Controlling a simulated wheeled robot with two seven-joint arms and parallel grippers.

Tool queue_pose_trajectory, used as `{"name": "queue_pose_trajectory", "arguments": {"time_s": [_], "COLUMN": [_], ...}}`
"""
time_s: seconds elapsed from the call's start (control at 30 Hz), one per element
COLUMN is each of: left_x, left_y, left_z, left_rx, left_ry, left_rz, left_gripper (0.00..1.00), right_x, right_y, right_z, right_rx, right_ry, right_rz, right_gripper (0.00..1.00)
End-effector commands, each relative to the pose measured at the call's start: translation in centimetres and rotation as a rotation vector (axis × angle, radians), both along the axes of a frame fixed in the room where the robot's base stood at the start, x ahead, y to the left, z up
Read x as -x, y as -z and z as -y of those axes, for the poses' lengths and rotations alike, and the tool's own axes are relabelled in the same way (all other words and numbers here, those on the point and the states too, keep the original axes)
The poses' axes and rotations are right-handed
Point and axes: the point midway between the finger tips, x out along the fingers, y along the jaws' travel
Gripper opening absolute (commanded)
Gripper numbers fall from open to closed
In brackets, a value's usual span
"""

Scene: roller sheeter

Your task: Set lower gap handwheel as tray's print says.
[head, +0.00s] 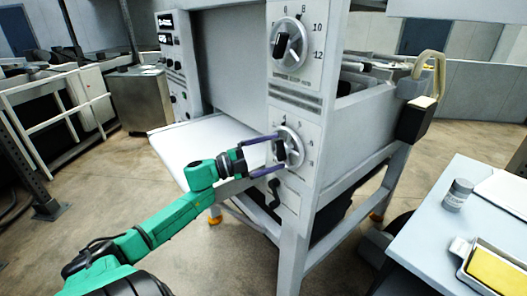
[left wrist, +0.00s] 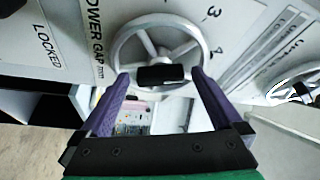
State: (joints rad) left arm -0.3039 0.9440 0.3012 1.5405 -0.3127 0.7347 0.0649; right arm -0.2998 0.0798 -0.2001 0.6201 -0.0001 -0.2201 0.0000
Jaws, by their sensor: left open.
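The lower gap handwheel (head: 293,146) is a silver spoked wheel with a black bar-shaped grip, on the machine's pale front panel. In the left wrist view the wheel (left wrist: 130,48) has "OWER GAP mm" printed to its left and the digits 3 and 2 or 4 to its upper right; its exact setting cannot be read. My left gripper (head: 277,153) is open at the wheel. Its purple fingers (left wrist: 161,76) stand on either side of the black grip (left wrist: 162,75); contact cannot be told. A shallow tray (head: 459,246) with a yellow inside lies on the side table; no print is legible. My right gripper is out of view.
A similar upper handwheel (head: 287,45) sits above, with 10 and 12 marked. A black lever (head: 273,194) is below the lower wheel; "LOCKED" (left wrist: 46,45) shows in the wrist view. A grey jar (head: 457,195) stands on the side table (head: 415,232).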

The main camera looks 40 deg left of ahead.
Motion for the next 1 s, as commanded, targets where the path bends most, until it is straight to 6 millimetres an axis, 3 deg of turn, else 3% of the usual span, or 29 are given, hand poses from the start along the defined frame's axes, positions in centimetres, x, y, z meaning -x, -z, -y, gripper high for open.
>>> {"name": "queue_pose_trajectory", "arguments": {"time_s": [0.17, 0.5, 0.6, 0.73, 1.0], "left_x": [1.8, 9.9, 11.5, 12.5, 12.5], "left_y": [0.6, 2.0, 2.1, 2.0, 1.9], "left_z": [-1.0, -5.5, -6.4, -6.9, -6.9], "left_rx": [0.002, -0.001, 0.000, -0.001, -0.001], "left_ry": [-0.002, -0.004, -0.002, -0.001, -0.001], "left_rz": [-0.002, -0.003, -0.002, -0.001, -0.001], "left_gripper": [1.00, 1.00, 1.00, 1.00, 1.00], "right_x": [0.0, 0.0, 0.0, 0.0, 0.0], "right_y": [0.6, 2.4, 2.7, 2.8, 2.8], "right_z": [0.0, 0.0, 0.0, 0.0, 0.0], "right_rx": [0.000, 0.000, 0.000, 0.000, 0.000], "right_ry": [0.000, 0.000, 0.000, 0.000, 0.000], "right_rz": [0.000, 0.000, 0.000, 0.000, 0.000], "right_gripper": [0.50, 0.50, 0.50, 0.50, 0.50]}}
